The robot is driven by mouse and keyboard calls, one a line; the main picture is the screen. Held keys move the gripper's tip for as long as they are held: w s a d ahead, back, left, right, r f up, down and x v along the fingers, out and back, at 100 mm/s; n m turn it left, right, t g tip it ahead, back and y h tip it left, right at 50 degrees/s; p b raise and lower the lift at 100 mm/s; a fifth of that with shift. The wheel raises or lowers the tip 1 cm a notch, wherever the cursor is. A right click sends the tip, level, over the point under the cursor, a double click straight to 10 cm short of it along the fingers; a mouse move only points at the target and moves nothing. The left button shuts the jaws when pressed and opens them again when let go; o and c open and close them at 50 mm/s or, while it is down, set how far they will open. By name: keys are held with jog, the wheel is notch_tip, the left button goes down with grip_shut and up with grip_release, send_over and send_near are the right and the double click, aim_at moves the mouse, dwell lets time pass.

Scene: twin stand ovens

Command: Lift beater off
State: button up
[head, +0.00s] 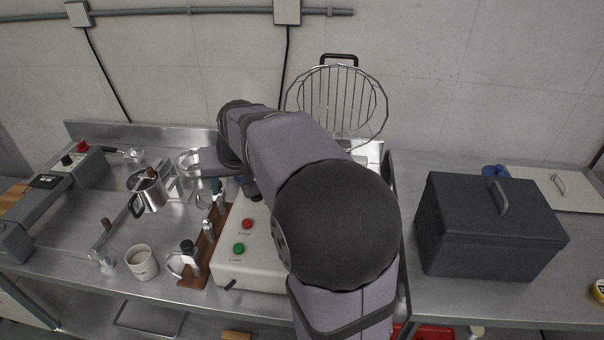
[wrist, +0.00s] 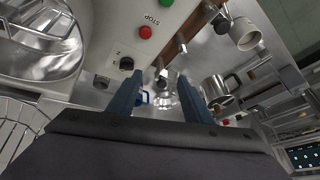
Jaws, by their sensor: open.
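In the wrist view my gripper (wrist: 158,98) is open, its two dark blue fingers apart with nothing held between them. The mixer's cream housing (wrist: 138,14) is beside them, with a red stop button (wrist: 146,32). A steel bowl (wrist: 15,62) is at the upper left, with a shiny curved metal frame (wrist: 48,22) in it. I cannot tell whether this frame is the beater. In the head view the mixer housing (head: 262,272) is partly covered by my arm. My fingertips cannot be made out there.
A wire guard (head: 355,128) stands raised behind my arm. A wooden rack (head: 197,272) with metal tools is left of the mixer. A white mug (head: 141,263) and a steel pot (head: 150,193) stand further left. A dark lidded box (head: 485,228) is on the right counter.

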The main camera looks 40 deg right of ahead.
jog(key=s+d+r+m+p, duration=0.1)
jog(key=s+d, duration=0.1)
jog(key=d, duration=0.1)
jog(key=s+d+r+h+p, duration=0.1)
jog(key=s+d, duration=0.1)
jog(key=d, duration=0.1)
jog(key=s+d+r+m+g+p, duration=0.1)
jog(key=s+d+r+p, duration=0.1)
jog(key=d, duration=0.1)
jog(key=shift+s+d+r+m+h, duration=0.1)
jog(key=shift+s+d+m+h, duration=0.2)
jog(key=shift+s+d+h, duration=0.1)
jog(key=s+d+r+m+g+h+p, duration=0.1)
jog(key=s+d+r+m+g+p, duration=0.15)
jog(key=s+d, duration=0.5)
jog(key=shift+t, duration=0.55)
jog(key=shift+a+p+x, duration=0.15)
jog(key=shift+p+x, duration=0.75)
jog(key=shift+x, duration=1.1)
jog(key=shift+a+p+x, duration=0.2)
jog(key=shift+p+x, duration=0.65)
jog(key=shift+x, duration=1.15)
jog(key=shift+s+f, duration=0.15)
grip_shut()
